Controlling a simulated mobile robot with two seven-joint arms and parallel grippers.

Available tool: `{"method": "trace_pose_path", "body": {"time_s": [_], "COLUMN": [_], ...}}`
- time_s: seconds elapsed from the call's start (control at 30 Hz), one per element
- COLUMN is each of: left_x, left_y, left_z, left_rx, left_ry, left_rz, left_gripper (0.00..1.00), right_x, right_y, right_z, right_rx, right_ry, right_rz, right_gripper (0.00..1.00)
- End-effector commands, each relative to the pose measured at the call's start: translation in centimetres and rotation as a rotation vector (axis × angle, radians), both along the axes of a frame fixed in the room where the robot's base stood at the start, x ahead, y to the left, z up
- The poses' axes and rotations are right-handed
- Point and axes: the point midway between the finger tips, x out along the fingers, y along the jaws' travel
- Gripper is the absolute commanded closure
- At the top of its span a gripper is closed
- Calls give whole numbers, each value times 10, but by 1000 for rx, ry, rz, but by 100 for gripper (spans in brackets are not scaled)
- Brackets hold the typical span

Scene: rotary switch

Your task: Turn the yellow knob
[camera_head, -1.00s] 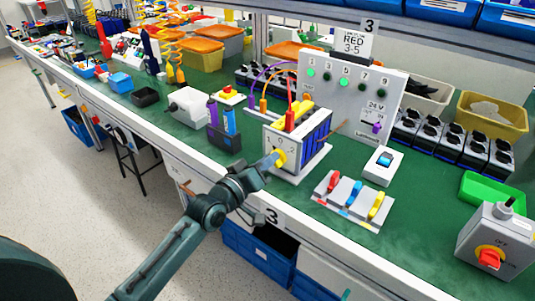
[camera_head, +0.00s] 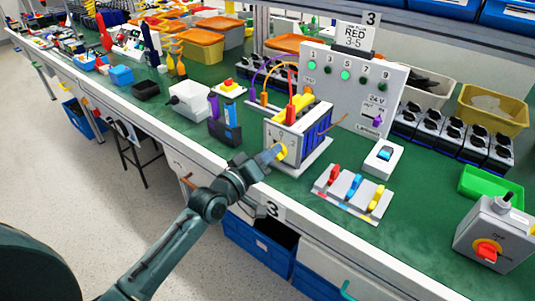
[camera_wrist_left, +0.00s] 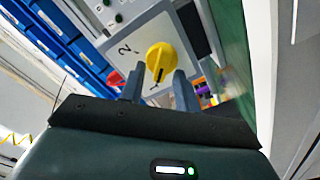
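The yellow knob (camera_head: 283,150) is on the front face of a white box (camera_head: 301,130) on the green bench. In the left wrist view the yellow knob (camera_wrist_left: 161,57) is round with a dark mark at its lower edge, beside a printed "2". My left gripper (camera_head: 271,156) is at the knob in the head view. In the left wrist view my left gripper (camera_wrist_left: 158,84) has its two fingers apart, with the knob's lower part between or just beyond their tips. Whether they touch it cannot be told. My right gripper is not in view.
A grey panel (camera_head: 385,85) with green lamps stands behind the box. A plate with red, blue and yellow levers (camera_head: 353,187), a blue rocker switch (camera_head: 384,155) and a grey box with a red knob (camera_head: 487,251) are to the right. Blue bins (camera_head: 258,245) sit below the bench.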

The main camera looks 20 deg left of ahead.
Motion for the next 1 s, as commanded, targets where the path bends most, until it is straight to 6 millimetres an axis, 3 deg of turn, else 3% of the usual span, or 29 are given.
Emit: {"method": "trace_pose_path", "body": {"time_s": [0.37,0.8,1.0], "left_x": [-8,-92,-117], "left_y": [3,33,42], "left_z": [-1,-2,-1], "left_rx": [3,3,3], "left_ry": [2,3,1], "left_rz": [0,0,-1], "left_gripper": [65,65,65], "right_x": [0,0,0], "right_y": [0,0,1], "right_z": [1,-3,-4], "right_rx": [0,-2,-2], "right_ry": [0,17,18], "right_rz": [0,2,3], "right_gripper": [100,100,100]}}
